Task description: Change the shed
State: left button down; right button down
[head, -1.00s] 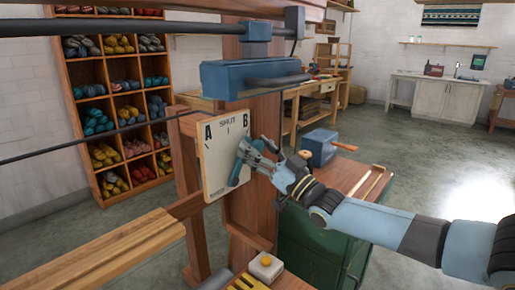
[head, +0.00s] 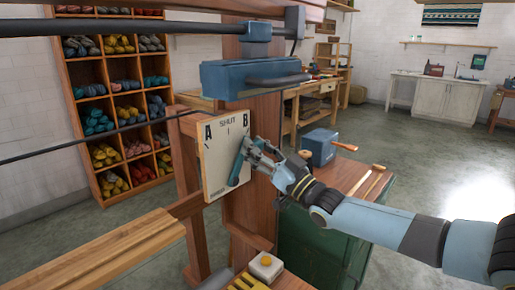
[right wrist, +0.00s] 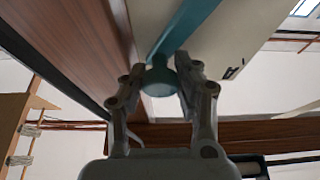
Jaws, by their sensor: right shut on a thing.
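A pale upright panel (head: 213,160) carries the marks A, SHUT and B along its top. A teal lever (head: 236,170) lies across the panel's right part, its upper end leaning towards the B. My right gripper (head: 250,148) is shut on the lever near its upper end and partly hides it. In the right wrist view, the lever's round teal knob (right wrist: 161,78) sits between the two fingers of my right gripper (right wrist: 162,70), with the teal bar (right wrist: 186,27) running behind it. My left gripper is not in view.
A wooden post (head: 257,125) stands right behind the panel. A blue metal block (head: 250,78) hangs above it. A wooden bench (head: 105,250) lies at lower left. A green cabinet (head: 315,245) stands under my right arm. A yarn shelf (head: 60,60) is at the back left.

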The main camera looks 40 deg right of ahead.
jog(key=a+n+y, duration=0.1)
jog(key=n, duration=0.1)
jog(key=a+r+n+y, duration=0.1)
jog(key=n, duration=0.1)
jog(key=shift+s+a+g, duration=0.15)
jog(key=shift+g, duration=0.25)
jog(key=a+n+y, duration=0.1)
jog(key=n, duration=0.1)
jog(key=a+n+g+y, duration=0.1)
jog(key=n, duration=0.1)
jog(key=shift+s+a+r+p, duration=0.1)
jog(key=shift+a+p, duration=0.05)
jog(key=shift+p, duration=0.2)
jog(key=a+n, duration=0.1)
jog(key=a+n+g+y, duration=0.1)
jog(key=n, duration=0.1)
jog(key=shift+s+n+y, duration=0.1)
jog(key=shift+n+y, duration=0.2)
jog(key=shift+s+a+f+n+g+y, duration=0.1)
jog(key=shift+a+f+n+g+y, duration=0.2)
jog(key=shift+a+n, duration=0.6)
jog(key=shift+a+f+n+g+y, duration=0.2)
jog(key=shift+a+f+n+g, duration=0.25)
jog(key=shift+n, duration=0.75)
jog(key=shift+a, duration=0.1)
jog(key=c, duration=0.9)
grip_release()
jog(key=shift+r, duration=0.1)
jog(key=v, duration=1.2)
